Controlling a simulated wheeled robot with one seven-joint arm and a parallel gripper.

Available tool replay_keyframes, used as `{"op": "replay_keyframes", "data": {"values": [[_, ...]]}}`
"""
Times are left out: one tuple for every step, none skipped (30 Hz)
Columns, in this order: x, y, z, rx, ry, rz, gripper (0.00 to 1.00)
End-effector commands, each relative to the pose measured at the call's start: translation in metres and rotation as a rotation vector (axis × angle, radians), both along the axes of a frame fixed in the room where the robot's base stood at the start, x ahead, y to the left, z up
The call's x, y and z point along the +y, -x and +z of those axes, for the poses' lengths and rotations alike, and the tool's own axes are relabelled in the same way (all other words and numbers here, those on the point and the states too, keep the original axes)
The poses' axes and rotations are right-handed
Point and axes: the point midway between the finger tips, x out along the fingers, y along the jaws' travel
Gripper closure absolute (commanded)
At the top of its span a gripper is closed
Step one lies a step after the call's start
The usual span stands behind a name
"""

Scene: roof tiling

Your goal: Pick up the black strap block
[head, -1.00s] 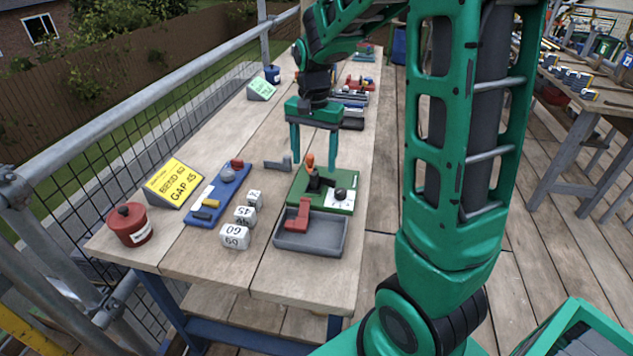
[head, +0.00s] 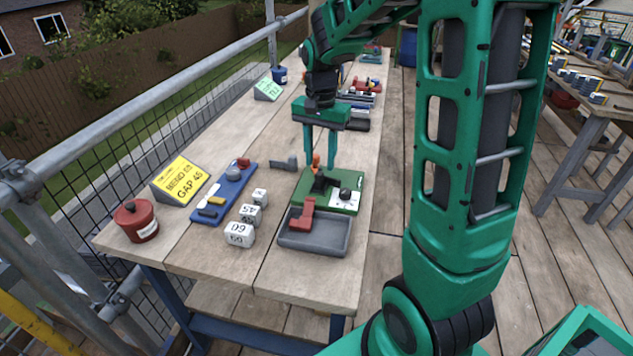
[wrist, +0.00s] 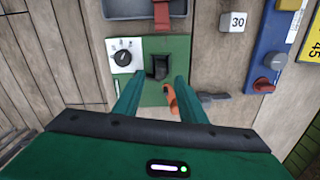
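The green board carries a white dial plate with a black knob (head: 345,194). A grey tray (head: 315,243) with a red piece (head: 302,215) stands in front. White number cubes (head: 240,233), a red pot (head: 136,221) and a grey bracket (head: 285,162) are nearby.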

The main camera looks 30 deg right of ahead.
Motion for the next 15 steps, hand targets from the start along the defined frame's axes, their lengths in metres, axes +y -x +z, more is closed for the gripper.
{"op": "replay_keyframes", "data": {"values": [[0.0,0.0,-0.002,0.0,0.0,0.0,0.62],[0.0,0.0,-0.004,0.0,0.0,0.0,0.62],[0.0,0.0,-0.006,0.0,0.0,0.001,0.62],[0.0,-0.001,-0.009,0.001,0.0,0.001,0.62],[0.0,-0.001,-0.013,0.003,0.0,0.001,0.62],[0.0,-0.001,-0.018,0.003,0.0,0.001,0.62],[0.0,-0.002,-0.023,0.003,0.0,0.001,0.62],[0.0,-0.002,-0.027,0.004,-0.001,0.001,0.62],[-0.001,-0.003,-0.033,0.003,0.0,0.001,0.62],[-0.001,-0.003,-0.037,0.003,0.0,0.001,0.62],[-0.001,-0.003,-0.041,0.003,0.0,0.001,0.62],[-0.001,-0.003,-0.045,0.001,0.0,0.001,0.62],[-0.001,-0.003,-0.048,0.002,-0.001,0.001,0.62],[0.0,-0.003,-0.051,0.002,-0.001,0.001,0.62],[0.0,-0.003,-0.053,0.001,0.0,0.001,0.62]]}}
